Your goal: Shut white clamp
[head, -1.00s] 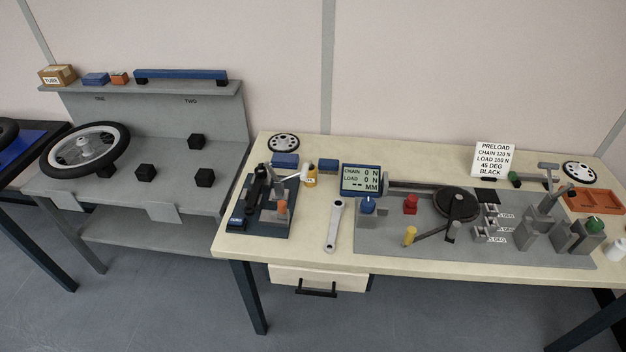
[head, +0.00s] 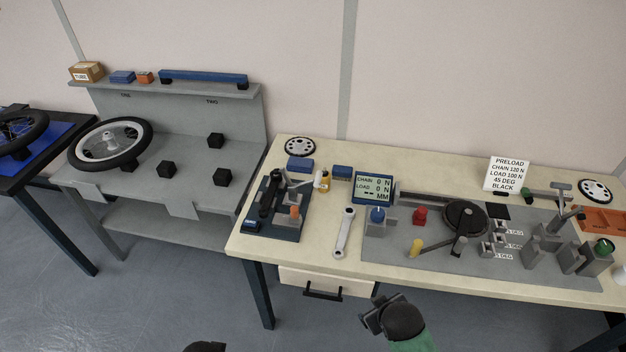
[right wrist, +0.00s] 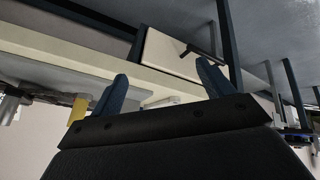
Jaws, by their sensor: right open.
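A dark blue clamping fixture (head: 272,225) stands at the left end of the bench. It carries a black lever (head: 269,194), an orange part (head: 295,212) and a pale arm (head: 298,184) reaching right to a small white tip beside a yellow bottle (head: 324,185). This may be the white clamp; its marking is too small to tell. My right gripper (head: 374,317) is below the bench's front edge, apart from everything. In the right wrist view its two blue fingers (right wrist: 160,90) are spread with nothing between them. A dark part of my left arm barely shows at the bottom edge.
A wrench (head: 344,232) lies right of the fixture. A drawer (head: 325,281) hangs under the bench. A wheel (head: 110,143) lies on the grey stand at left.

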